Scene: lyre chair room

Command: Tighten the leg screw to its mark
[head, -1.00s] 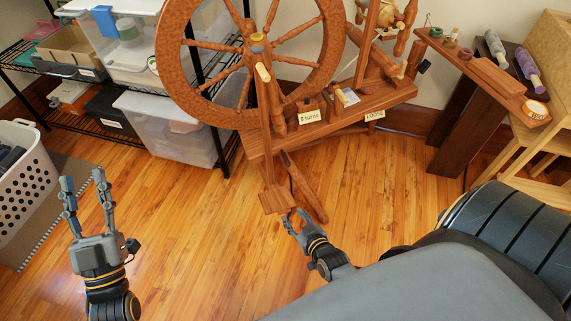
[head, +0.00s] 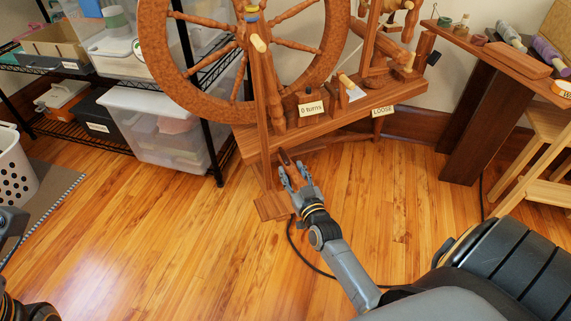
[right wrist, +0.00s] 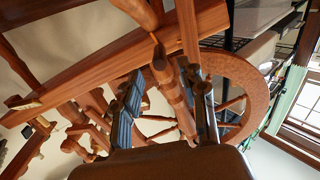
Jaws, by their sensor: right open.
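The spinning wheel's wooden bench (head: 345,122) carries a tag reading "0 turns" (head: 311,109) and a tag reading "LOOSE" (head: 383,110). My right gripper (head: 291,172) is low under the bench, beside the treadle board (head: 272,207). In the right wrist view its open fingers (right wrist: 165,98) stand on either side of a wooden leg-like piece (right wrist: 172,90) below the bench. I cannot tell whether they touch it. I cannot make out the leg screw. My left gripper (head: 9,228) is cut off at the left edge, its fingertips out of view.
The wheel (head: 172,88) rises over the bench. A black wire shelf (head: 212,150) with clear bins stands left. A white basket (head: 14,165) is at the far left. A dark wooden stand (head: 487,125) is at right. A black cable (head: 300,255) lies on the open floor.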

